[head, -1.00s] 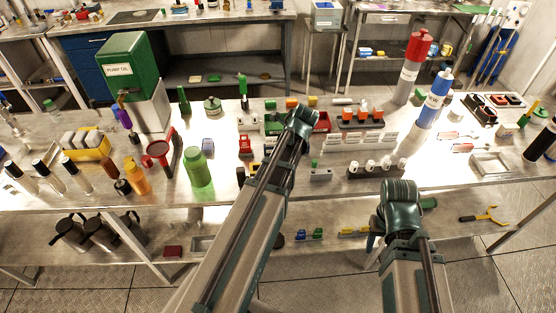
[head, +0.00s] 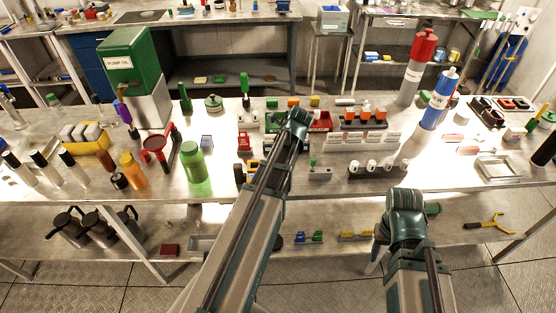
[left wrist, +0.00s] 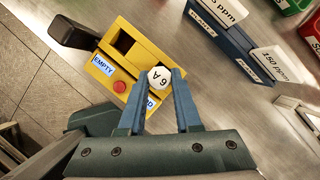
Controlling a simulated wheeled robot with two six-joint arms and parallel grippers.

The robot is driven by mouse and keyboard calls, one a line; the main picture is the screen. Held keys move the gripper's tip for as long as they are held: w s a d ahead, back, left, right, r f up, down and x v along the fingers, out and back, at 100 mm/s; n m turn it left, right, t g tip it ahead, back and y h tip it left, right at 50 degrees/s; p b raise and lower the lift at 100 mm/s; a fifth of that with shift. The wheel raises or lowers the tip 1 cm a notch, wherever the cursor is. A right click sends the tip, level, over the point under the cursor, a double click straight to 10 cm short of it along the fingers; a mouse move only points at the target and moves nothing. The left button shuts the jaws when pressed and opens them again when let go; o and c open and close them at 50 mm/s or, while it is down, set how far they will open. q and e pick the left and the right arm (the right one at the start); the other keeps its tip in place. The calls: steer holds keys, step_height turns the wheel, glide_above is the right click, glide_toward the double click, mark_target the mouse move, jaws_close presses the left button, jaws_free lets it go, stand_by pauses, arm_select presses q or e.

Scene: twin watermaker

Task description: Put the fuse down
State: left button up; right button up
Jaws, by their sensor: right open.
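The fuse (left wrist: 159,77), a white round cap marked "6 A", is between the blue fingertips of my left gripper (left wrist: 160,78) in the left wrist view. The fingertips appear to touch it on both sides. It is over the yellow block (left wrist: 127,58), which has an "EMPTY" label, a red button, a dark square opening and a black handle. I cannot tell whether the fuse rests in the block. A second label is partly hidden by a finger. In the head view the left fingers are hidden behind my arm. My right gripper (head: 384,230) is open at the bench's front edge, its fingers mostly hidden.
Blue holders with ppm cards (left wrist: 233,40) stand right of the yellow block. On the bench, a green bottle (head: 195,165) and red funnel stand (head: 158,150) are to the left. White-capped pieces (head: 378,168) and a blue-and-white cylinder (head: 438,100) are to the right.

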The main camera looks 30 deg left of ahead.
arm_select(q)
steer(key=o, duration=0.4)
steer(key=w+p+v, duration=0.1)
steer(key=p+v, duration=1)
steer(key=v, duration=0.1)
steer(key=shift+s, duration=0.45)
steer(key=s+d+n+h, duration=0.1)
steer(key=s+d+n, duration=0.4)
steer(key=d, duration=0.3)
steer(key=s+d+f+n+h, duration=0.1)
steer(key=s+d+n, duration=0.4)
steer(key=d, duration=0.3)
steer(key=s+d+n+g+h, duration=0.1)
steer(key=s+d+n, duration=0.4)
steer(key=d, duration=0.4)
steer(key=shift+s+f+n, duration=0.2)
steer(key=shift+f+n, duration=0.1)
steer(key=shift+n, duration=0.5)
